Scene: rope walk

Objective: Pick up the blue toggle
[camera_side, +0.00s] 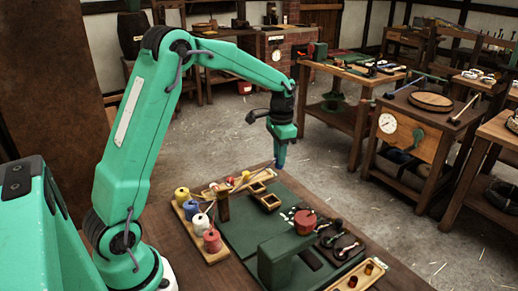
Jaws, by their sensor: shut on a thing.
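My gripper (281,158) points down above the back of the green work mat (236,230). It is shut on a small blue piece, which I take as the blue toggle (280,160); it shows only as a small patch at the fingertips. The toggle is held above the table, apart from the wooden trays below. The fingers are small in this view and their exact hold on the toggle is hard to see.
A wooden rack with several coloured spools (211,240) stands left of the mat. Small wooden trays (269,202) lie below my gripper. A dark green block (286,262), a red round piece (305,222) and a tray (358,277) are nearer.

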